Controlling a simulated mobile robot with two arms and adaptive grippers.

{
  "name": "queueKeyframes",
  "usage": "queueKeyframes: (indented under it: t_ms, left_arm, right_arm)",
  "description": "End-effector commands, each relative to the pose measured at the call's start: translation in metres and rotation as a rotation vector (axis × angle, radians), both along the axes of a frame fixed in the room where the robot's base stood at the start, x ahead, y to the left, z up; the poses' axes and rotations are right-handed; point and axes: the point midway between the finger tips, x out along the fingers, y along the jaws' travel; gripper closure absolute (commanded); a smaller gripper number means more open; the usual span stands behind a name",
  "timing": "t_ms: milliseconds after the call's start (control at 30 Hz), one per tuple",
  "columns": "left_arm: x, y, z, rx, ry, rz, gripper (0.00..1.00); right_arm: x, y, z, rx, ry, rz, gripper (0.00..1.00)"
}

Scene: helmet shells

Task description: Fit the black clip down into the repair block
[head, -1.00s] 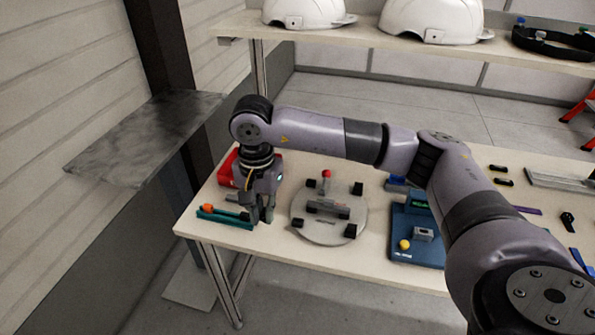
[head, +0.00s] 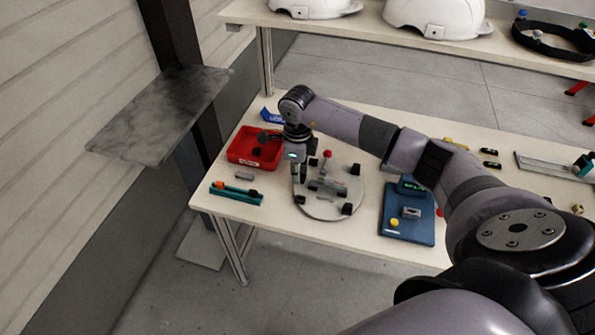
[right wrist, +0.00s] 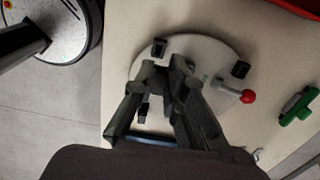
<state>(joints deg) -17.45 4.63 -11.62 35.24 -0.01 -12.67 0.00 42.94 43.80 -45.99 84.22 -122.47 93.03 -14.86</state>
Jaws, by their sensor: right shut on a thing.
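My right gripper (head: 300,178) is over the left part of a round grey plate (head: 322,212), with its fingers pointing down. In the right wrist view its fingertips (right wrist: 166,66) are close together above the plate. It is shut on a small dark piece, taken as the black clip, mostly hidden by the fingers. A grey block (head: 412,212), possibly the repair block, stands on a blue board (head: 410,232) right of the plate. My left gripper is out of view.
The plate carries several black blocks and a red-knobbed lever (head: 327,155). A red tray (head: 240,158) stands behind left. A teal holder (head: 240,197) with an orange piece lies front left. Small black parts (head: 489,152) lie right. My right arm spans the table.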

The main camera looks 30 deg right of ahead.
Motion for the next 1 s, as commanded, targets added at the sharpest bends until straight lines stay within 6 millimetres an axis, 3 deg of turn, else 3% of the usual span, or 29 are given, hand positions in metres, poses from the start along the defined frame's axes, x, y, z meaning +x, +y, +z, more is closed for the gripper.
queueKeyframes:
  t_ms: [267, 700, 1000]
  left_arm:
    - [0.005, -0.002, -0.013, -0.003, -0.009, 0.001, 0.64]
    - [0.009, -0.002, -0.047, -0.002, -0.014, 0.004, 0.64]
    - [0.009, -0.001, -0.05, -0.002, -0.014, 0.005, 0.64]
  right_arm:
    - [0.0, 0.0, -0.012, 0.0, 0.001, 0.003, 0.99]
    - [0.0, 0.0, -0.053, 0.0, 0.0, 0.003, 0.99]
    - [0.0, 0.0, -0.058, 0.0, 0.0, 0.003, 0.99]
